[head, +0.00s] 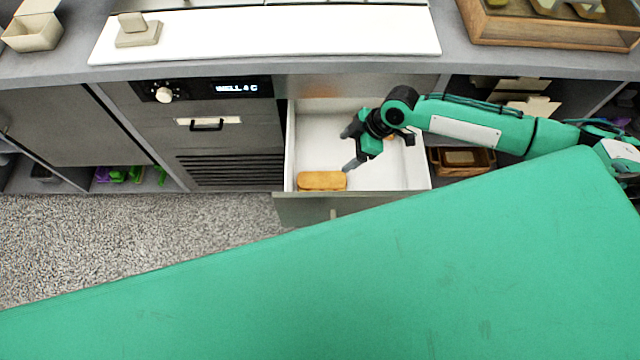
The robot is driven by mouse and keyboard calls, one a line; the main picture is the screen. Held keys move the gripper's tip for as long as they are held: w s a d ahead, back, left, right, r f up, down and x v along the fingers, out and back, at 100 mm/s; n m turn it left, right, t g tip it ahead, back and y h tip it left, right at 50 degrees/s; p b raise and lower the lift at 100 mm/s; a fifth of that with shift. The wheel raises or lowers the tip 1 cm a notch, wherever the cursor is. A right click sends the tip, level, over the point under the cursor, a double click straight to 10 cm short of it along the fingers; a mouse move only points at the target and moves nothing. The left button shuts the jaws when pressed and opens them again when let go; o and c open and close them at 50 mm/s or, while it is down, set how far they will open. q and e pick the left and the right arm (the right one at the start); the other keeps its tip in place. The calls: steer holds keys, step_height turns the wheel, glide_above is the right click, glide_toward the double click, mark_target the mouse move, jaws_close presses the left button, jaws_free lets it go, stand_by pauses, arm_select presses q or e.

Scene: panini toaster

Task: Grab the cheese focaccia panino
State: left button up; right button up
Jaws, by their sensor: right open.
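A long golden-brown panino (321,181) lies in the front left corner of an open white drawer (390,177). I cannot tell its filling from here. My right gripper (348,149) is open and empty over the drawer, a little behind and to the right of the panino, apart from it. A small piece of another brown item (391,137) shows behind my right gripper, mostly hidden by the arm. My left gripper is not in view.
A counter (270,38) with a white board runs above the drawer. A dark-fronted appliance (207,130) stands left of the drawer. A wooden box (463,159) sits on a shelf to the right. The drawer's walls surround the panino.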

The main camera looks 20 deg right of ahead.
steer(key=b, duration=0.5)
glide_toward(323, 179)
steer(key=v, duration=0.3)
steer(key=x, duration=0.8)
steer(key=shift+w+a+f, duration=0.15)
steer(key=shift+a+f, duration=0.1)
steer(key=shift+a, duration=0.05)
steer(key=x, duration=0.4)
steer(key=shift+f, duration=0.3)
steer(key=shift+a+f, duration=0.15)
steer(key=shift+f, duration=0.1)
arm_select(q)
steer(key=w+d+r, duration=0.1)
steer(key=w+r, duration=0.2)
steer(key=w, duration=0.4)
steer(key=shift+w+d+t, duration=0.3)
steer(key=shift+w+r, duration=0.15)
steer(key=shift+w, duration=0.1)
arm_select(e)
steer(key=shift+f, duration=0.2)
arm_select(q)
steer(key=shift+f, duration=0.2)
